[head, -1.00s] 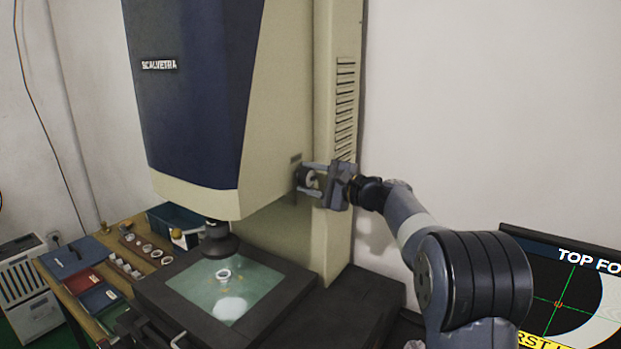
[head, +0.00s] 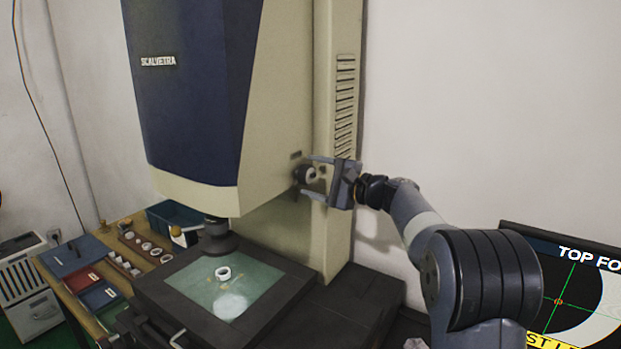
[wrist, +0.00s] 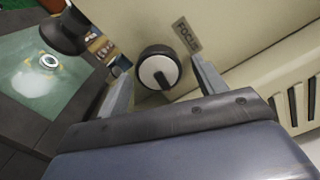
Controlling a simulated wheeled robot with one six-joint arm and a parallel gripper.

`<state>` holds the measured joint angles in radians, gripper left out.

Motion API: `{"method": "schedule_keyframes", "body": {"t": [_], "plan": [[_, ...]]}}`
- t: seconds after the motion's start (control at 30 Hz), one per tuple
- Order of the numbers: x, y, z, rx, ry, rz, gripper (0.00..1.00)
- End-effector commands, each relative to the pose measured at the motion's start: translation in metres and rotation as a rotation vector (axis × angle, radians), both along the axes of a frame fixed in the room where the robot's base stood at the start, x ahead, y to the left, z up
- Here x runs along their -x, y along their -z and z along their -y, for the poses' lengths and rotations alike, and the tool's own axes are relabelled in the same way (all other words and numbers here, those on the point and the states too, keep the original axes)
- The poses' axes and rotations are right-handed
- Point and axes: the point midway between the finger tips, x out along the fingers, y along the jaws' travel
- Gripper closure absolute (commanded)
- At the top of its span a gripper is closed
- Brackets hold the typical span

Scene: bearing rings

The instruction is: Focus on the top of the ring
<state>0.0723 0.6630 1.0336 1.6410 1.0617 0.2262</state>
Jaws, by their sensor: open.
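The ring (head: 222,273) is small and pale and lies on the green-lit glass stage (head: 190,286) below the lens (head: 217,236) of the measuring machine. It also shows in the wrist view (wrist: 49,61). My gripper (head: 315,175) is open at the knob. In the wrist view its fingers (wrist: 162,80) stand apart on both sides of the knob, with visible gaps.
A monitor (head: 575,295) at right shows part of the words "TOP FO", a green crosshair and a pale round shape. A wooden bench (head: 82,312) at left holds coloured trays and several rings. The machine's vented column (head: 345,110) stands close to my gripper.

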Motion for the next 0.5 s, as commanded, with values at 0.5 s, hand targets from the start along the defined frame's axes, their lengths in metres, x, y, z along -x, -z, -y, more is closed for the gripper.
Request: {"method": "schedule_keyframes", "body": {"t": [0.5], "plan": [[0.049, 0.001, 0.074, 0.000, 0.002, 0.000, 0.34]]}}
